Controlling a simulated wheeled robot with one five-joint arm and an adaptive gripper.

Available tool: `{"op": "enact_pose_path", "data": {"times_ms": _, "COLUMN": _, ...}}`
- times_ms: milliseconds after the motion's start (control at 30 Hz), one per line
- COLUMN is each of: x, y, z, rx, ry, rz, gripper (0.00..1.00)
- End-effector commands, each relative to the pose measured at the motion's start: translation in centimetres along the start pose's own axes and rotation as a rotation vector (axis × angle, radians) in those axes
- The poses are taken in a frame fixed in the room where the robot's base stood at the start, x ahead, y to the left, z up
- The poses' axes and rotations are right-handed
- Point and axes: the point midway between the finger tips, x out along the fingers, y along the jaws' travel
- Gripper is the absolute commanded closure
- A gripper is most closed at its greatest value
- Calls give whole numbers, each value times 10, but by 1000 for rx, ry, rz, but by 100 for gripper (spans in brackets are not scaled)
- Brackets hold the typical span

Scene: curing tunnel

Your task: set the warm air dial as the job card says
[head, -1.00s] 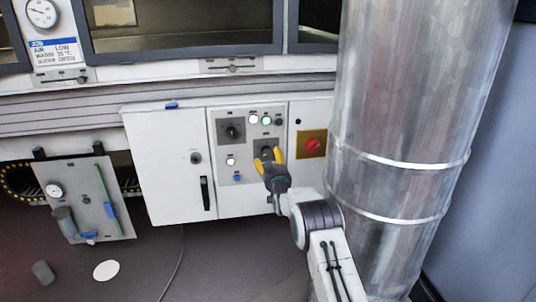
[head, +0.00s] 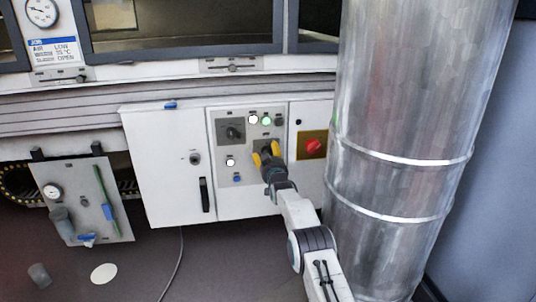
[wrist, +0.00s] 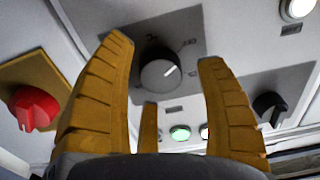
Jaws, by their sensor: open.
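The job card (head: 54,51) is at the upper left in the head view. My gripper (head: 266,150) is open at the lower right dial of the grey control panel, hiding most of that dial. In the wrist view, a round dark dial (wrist: 160,74) shows between and beyond the fingers of my gripper (wrist: 165,52). A white pointer line on it points to the upper right. Small marks around it are too blurred to read. I cannot tell whether the fingers touch it.
Another dark knob (head: 233,132) sits at the upper left of the panel. A red switch on a yellow plate (head: 314,147) is right of my gripper. Lit lamps (head: 266,120) are above. A large metal duct (head: 400,130) stands close on the right.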

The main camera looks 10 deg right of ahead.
Motion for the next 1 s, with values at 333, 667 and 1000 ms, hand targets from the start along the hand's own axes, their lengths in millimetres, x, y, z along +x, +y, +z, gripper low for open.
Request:
{"op": "enact_pose_path", "data": {"times_ms": 333, "x": 2, "y": 0, "z": -1, "rx": 0, "ry": 1, "rz": 0, "gripper": 34}}
{"op": "enact_pose_path", "data": {"times_ms": 667, "x": 1, "y": 0, "z": 0, "rx": 0, "ry": 0, "rz": 0, "gripper": 43}}
{"op": "enact_pose_path", "data": {"times_ms": 1000, "x": 1, "y": 0, "z": 0, "rx": 0, "ry": 0, "rz": 0, "gripper": 73}}
